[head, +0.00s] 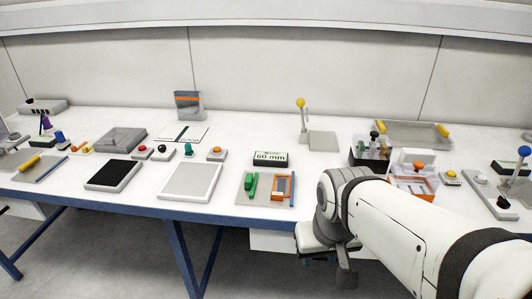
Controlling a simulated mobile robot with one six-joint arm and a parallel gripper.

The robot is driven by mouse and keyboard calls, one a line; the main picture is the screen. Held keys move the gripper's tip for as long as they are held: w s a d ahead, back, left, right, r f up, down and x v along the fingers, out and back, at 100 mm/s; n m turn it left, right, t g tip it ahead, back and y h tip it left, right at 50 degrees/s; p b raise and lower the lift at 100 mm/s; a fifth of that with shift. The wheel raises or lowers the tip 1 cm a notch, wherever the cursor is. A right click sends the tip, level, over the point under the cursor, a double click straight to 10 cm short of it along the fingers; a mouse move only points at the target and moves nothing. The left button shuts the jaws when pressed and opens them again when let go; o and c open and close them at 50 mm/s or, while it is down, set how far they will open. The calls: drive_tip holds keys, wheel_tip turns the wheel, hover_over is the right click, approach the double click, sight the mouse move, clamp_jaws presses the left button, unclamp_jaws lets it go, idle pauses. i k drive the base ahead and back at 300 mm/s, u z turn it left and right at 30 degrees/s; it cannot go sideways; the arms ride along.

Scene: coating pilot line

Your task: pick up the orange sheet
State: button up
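I cannot pick out an orange sheet for certain. A flat orange piece (284,187) with a grey inset lies on a grey plate (262,202) near the table's front edge, beside a green item (251,185). To the right, an orange-edged holder (414,186) with white parts stands behind my arm; its contents are too small to tell. My gripper (322,262) hangs at the table's front edge, right of and nearer than the grey plate. My arm hides part of it, and its fingers do not show clearly.
The white table (225,150) has a blue front edge. A light panel (190,182) and a black panel (114,174) lie left of the plate. A "60 mm" block (270,158) stands behind it. Button boxes and trays stand around; my arm covers the right front.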

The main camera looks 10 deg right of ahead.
sight(282, 184)
drive_tip(key=i, duration=0.85)
drive_tip(key=u, duration=0.05)
